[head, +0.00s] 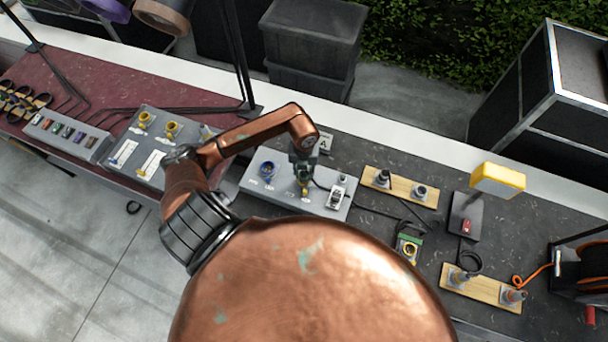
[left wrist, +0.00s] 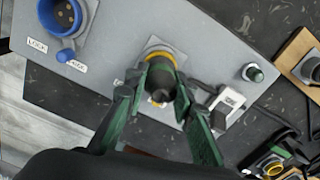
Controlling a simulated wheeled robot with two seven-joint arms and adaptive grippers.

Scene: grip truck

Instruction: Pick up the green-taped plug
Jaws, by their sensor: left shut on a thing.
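My left gripper (head: 303,180) is at the grey panel. In the left wrist view its green fingers (left wrist: 158,92) are closed on the sides of a dark plug (left wrist: 158,78). The plug is at a yellow-ringed socket (left wrist: 160,56) on the panel; I cannot tell whether it is seated in it or just above it. Green tape on the plug cannot be told apart from the green fingers. A dark cable runs right from near the plug. My right gripper is not in view.
The grey panel (head: 258,187) also holds a blue socket (head: 267,169) and a white switch (head: 336,197). To the right are a green-edged box (head: 408,247), wooden boards with connectors (head: 400,188), and a yellow-topped block (head: 497,180). Another grey panel (head: 142,138) lies left. Dark poles (head: 239,60) rise behind.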

